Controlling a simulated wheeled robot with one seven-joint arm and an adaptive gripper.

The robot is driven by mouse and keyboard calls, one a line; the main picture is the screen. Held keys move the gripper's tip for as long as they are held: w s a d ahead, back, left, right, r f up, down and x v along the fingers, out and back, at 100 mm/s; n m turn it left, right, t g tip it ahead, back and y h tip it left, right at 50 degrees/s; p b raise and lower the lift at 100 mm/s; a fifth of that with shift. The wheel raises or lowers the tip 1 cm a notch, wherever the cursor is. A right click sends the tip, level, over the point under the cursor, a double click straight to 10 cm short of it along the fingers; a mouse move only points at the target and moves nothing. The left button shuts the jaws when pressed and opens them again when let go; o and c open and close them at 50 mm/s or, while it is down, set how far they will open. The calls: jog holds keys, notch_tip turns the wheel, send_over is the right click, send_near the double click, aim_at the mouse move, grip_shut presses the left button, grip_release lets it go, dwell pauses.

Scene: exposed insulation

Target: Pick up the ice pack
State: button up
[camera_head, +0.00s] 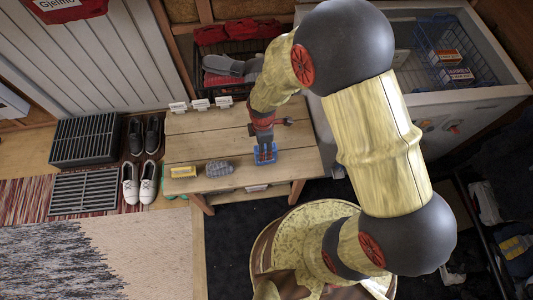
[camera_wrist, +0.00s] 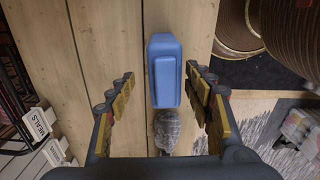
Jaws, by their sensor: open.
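The ice pack (camera_wrist: 166,72) is a blue, rounded block lying on the wooden table. In the wrist view it sits between the two fingers of my gripper (camera_wrist: 160,74), with a gap on each side, the right finger looking nearer. In the head view the ice pack (camera_head: 264,160) shows as a blue shape near the table's right part, partly covered by my gripper (camera_head: 265,146), which points down over it. My gripper is open and holds nothing. I cannot tell how far above the table the fingertips are.
A grey ribbed object (camera_wrist: 177,130) lies close to the ice pack's near end in the wrist view. A yellow box (camera_head: 183,171) is farther left on the table (camera_head: 205,140). White label cards (camera_head: 200,104) stand along the back edge. An open freezer (camera_head: 445,100) is at right.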

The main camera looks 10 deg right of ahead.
jog(key=f+b, duration=0.1)
jog(key=f, duration=0.1)
jog(key=f+b, duration=0.1)
jog(key=f, duration=0.1)
jog(key=f+b, duration=0.1)
jog(key=f, duration=0.1)
jog(key=shift+s+d, duration=0.35)
jog(key=shift+f, duration=0.35)
jog(key=shift+r, duration=0.1)
jog(key=shift+c, duration=0.8)
jog(key=c, duration=1.1)
jog(key=shift+w, duration=0.1)
grip_shut()
